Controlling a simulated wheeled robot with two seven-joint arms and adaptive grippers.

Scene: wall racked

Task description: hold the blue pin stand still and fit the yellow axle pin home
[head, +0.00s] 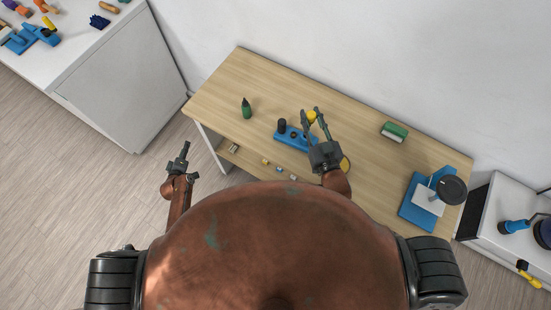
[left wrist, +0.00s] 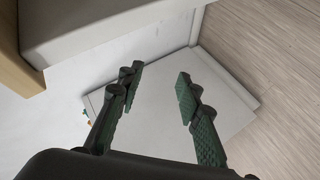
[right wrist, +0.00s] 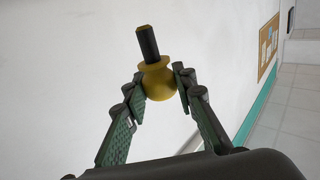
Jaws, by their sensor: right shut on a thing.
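The yellow axle pin (head: 311,117) is held in my right gripper (head: 312,112), above the table near the right end of the blue pin stand (head: 294,136). In the right wrist view the pin (right wrist: 156,80) has a round yellow body between my fingertips and a dark shaft pointing away from the gripper. The blue stand rests on the table with a dark upright peg (head: 282,126) at its left end; its right end is partly hidden by my gripper. My left gripper (head: 184,148) is empty, off the table's left end, with its fingers apart in the left wrist view (left wrist: 158,85).
A green bottle-like object (head: 246,108) stands left of the stand. A green block (head: 394,131) lies at the back right. A blue base with a dark disc (head: 453,189) occupies the right end. White cabinets flank the table.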

